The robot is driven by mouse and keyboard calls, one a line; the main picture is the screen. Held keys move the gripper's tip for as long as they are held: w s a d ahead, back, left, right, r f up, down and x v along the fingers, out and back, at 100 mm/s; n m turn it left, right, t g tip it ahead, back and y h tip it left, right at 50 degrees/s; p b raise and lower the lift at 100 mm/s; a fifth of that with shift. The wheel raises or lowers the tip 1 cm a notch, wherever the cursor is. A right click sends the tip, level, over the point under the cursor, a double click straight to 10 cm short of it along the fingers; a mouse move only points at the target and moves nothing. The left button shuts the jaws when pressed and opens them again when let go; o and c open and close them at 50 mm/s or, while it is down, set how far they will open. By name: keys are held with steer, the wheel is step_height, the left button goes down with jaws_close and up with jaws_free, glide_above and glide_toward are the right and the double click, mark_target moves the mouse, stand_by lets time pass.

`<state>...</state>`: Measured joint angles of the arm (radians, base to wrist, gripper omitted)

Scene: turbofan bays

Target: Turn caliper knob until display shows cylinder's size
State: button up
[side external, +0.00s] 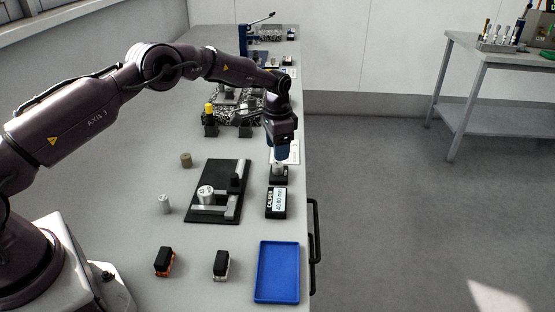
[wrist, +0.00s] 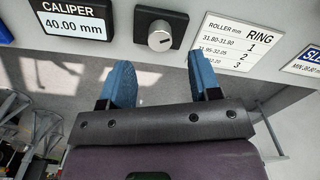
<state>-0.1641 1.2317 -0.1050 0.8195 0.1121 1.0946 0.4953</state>
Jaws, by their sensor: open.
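The caliper display (side external: 277,202) is a dark box with a white screen, and in the wrist view (wrist: 78,21) it reads 40.00 mm. The knob (wrist: 159,37) is a silver disc with a pointer slot on a black base, right of the display in the wrist view. My gripper (side external: 281,154) is above the knob in the side view. In the wrist view its blue fingers (wrist: 162,78) are spread apart, empty, and lie below the knob in the picture. A silver cylinder (side external: 206,194) stands by the grey caliper jaws (side external: 214,209) on a black plate; its top marking is unreadable.
A roller and ring chart (wrist: 240,40) lies right of the knob in the wrist view. Loose cylinders, one silver (side external: 164,204) and one brownish (side external: 186,160), stand on the bench. A blue tray (side external: 278,300) and two black-topped blocks are near the front. Bench fixtures stand behind.

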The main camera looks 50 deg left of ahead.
mark_target(278, 164)
step_height(278, 164, up, 8)
steer(key=shift+f, duration=0.25)
steer(key=s+d+r+n+t, duration=0.1)
steer(key=s+r, duration=0.5)
steer(key=s, duration=0.6)
steer(key=s+d+r+n+t, duration=0.2)
steer(key=s+r, duration=0.5)
steer(key=s, duration=0.5)
steer(key=s+d+r+n+t, duration=0.1)
steer(key=s+d+r, duration=0.3)
steer(key=s, duration=0.9)
step_height(278, 164, up, 3)
steer(key=shift+f+n+t, duration=0.2)
steer(key=shift+n+t, duration=0.2)
steer(key=shift+t, duration=0.4)
